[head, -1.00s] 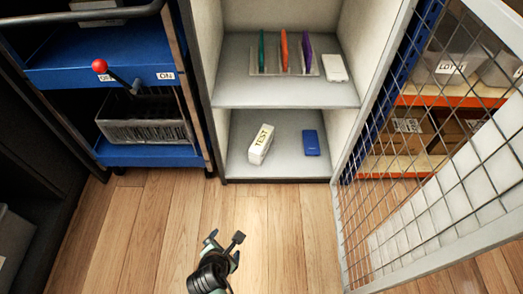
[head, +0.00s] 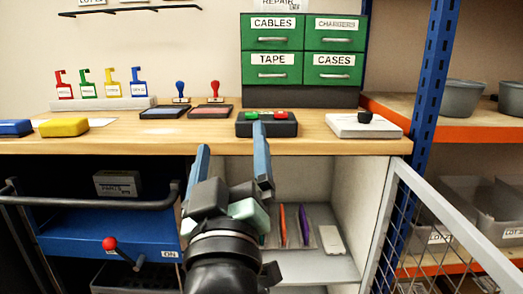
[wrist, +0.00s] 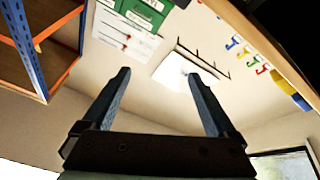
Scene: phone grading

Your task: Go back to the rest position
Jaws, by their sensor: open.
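My gripper (head: 232,148) is raised in the head view, in front of the open cabinet and the workbench edge. Its two blue-grey fingers are spread apart with nothing between them. In the wrist view my gripper (wrist: 157,78) is also open and empty, and it points up toward the wall and ceiling. No object touches the fingers.
The workbench (head: 330,146) holds a black box with green and red buttons (head: 267,124), a yellow block (head: 64,127) and stamps. The cabinet's mesh door (head: 440,225) stands open at right. A blue cart (head: 95,222) with a red-knobbed lever (head: 109,243) is at left.

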